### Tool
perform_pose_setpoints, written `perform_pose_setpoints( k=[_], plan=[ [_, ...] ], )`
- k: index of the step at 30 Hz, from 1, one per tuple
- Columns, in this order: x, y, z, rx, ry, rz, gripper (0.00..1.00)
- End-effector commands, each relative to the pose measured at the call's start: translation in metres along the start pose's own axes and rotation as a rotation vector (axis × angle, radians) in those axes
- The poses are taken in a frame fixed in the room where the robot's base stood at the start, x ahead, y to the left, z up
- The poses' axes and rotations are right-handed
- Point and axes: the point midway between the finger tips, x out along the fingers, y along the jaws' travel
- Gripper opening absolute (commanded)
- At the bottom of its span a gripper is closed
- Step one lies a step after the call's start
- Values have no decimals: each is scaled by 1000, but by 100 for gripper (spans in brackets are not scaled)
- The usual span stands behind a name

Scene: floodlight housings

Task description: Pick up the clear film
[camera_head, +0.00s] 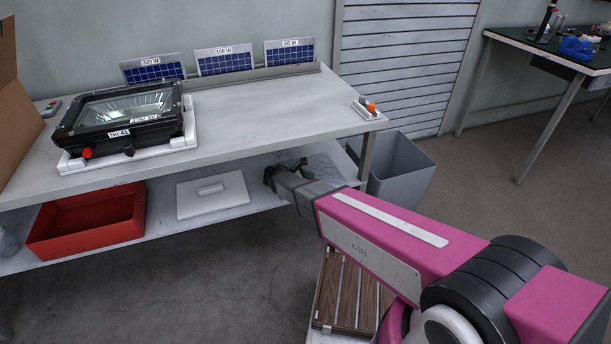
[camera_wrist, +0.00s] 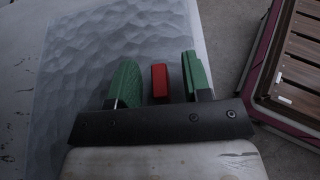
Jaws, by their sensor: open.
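The clear film (camera_wrist: 85,55) is a thin see-through sheet with a rippled surface, lying flat on the grey lower shelf in the wrist view. Its right edge lies at the shelf's edge, with the floor beyond. In the head view, part of the film (camera_head: 328,163) shows on the lower shelf behind my arm. My gripper (camera_wrist: 160,78) is open over the film, its green finger pads apart. A small red block (camera_wrist: 159,84) shows between the fingers; I cannot tell whether it is fixed to the film. My gripper also shows in the head view (camera_head: 287,172), under the tabletop.
The tabletop (camera_head: 260,115) overhangs the shelf. A white lidded box (camera_head: 212,195) and a red bin (camera_head: 88,226) stand left on the shelf. A grey waste bin (camera_head: 402,170) stands right of the table. A floodlight housing (camera_head: 125,115) sits on top.

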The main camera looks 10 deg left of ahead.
Motion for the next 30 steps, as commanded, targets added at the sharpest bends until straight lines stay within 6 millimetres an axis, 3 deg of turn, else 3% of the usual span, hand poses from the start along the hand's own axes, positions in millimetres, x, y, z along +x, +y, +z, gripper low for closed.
perform_pose_setpoints(
  k=[4, 8, 9, 22, 30],
  plan=[
    [0, 0, 0, 0, 0, 0, 45],
    [0, 0, 0, 0, 0, 0, 2],
    [0, 0, 0, 0, 0, 0, 0],
    [-2, 0, 4, 1, 0, 0, 0],
    [-13, -1, 31, 2, 0, 0, 0]
  ],
)
